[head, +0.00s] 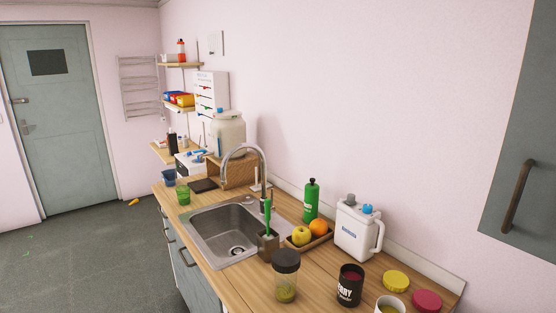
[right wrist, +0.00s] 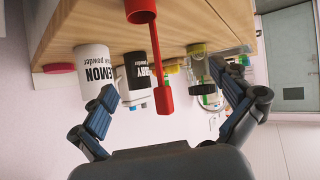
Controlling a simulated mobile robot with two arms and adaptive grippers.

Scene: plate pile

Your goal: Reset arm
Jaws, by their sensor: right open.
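My right gripper (right wrist: 162,78) shows only in the right wrist view, which looks upside down. Its fingers are spread wide and it is open. A red scoop (right wrist: 163,98) lies in line with the gap between the fingers, with its cup at the counter edge and its handle pointing toward my gripper. The fingers do not close on it. No arm or gripper of mine shows in the head view, and my left gripper is not in view.
The wooden counter (head: 320,292) holds a lidded shaker (head: 286,280), a black berry jar (head: 350,287), a white jar (head: 391,305), a yellow lid (head: 396,281), a pink lid (head: 427,301) and a white jug (head: 357,232). A sink (head: 228,232) lies to the left. Open floor (head: 70,255) is farther left.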

